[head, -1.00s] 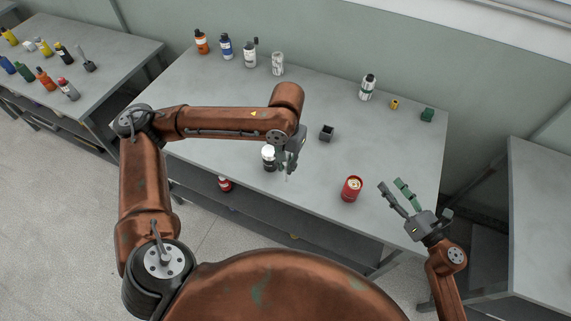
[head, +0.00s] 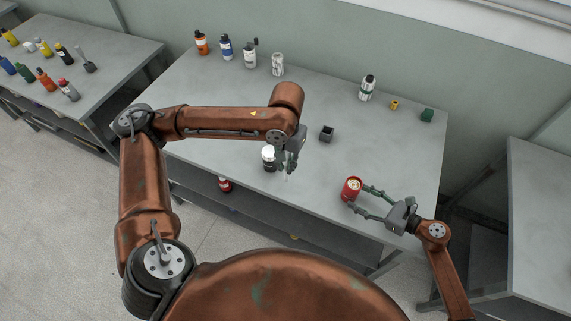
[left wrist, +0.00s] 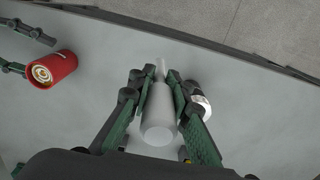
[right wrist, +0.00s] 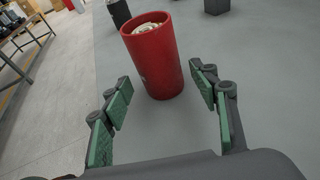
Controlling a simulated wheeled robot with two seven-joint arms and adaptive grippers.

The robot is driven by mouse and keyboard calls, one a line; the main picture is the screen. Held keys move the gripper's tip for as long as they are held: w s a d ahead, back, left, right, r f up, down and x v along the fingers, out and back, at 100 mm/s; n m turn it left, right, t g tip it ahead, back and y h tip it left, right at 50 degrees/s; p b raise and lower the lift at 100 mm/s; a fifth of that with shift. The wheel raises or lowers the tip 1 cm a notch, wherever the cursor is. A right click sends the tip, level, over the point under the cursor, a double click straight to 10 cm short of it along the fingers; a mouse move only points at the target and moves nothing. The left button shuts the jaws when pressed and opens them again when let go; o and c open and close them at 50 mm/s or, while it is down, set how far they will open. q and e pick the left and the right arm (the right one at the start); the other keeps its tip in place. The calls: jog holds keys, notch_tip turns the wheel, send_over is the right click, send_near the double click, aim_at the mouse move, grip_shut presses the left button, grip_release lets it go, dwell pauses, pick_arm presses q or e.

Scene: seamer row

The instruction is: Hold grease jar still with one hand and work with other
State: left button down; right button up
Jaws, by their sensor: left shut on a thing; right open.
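The red open-topped jar (head: 351,190), seemingly the grease jar, stands upright on the table's front part, pale contents showing; it also appears in the left wrist view (left wrist: 55,70) and the right wrist view (right wrist: 158,62). My right gripper (head: 358,197) is open, its fingertips spread to either side at the jar's near side; I cannot tell whether they touch it. My left gripper (head: 287,167) is shut on a pale grey cylindrical tool (left wrist: 160,118) with a thin tip, held left of the jar. The tool is mostly hidden in the head view.
A dark bottle with white cap (head: 268,160) stands beside my left gripper. A small dark open box (head: 327,133) is behind. Several bottles line the back edge, with a yellow item (head: 394,104) and a green block (head: 427,115). Bare table surrounds the red jar.

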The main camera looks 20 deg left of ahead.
aim_at(353, 194)
pick_arm(q)
jog(key=shift+f+b, duration=0.45)
jog(key=shift+f, duration=0.35)
pick_arm(e)
jog(key=shift+x, duration=1.15)
pick_arm(q)
jog(key=shift+f, duration=0.25)
pick_arm(e)
jog(key=shift+w+a+f, duration=0.2)
jog(key=shift+w+a, duration=0.05)
jog(key=shift+a, duration=0.35)
jog(key=shift+c, duration=0.6)
jog(key=c, duration=0.7)
pick_arm(q)
jog(key=w+d+r+h, duration=0.1)
jog(key=w+d+r, duration=0.3)
jog(key=d, duration=0.6)
jog(key=w+d+r+h, duration=0.1)
jog(key=w+d+r, duration=0.3)
jog(key=d, duration=0.6)
notch_tip(353, 194, down, 9)
jog(key=shift+w, duration=0.15)
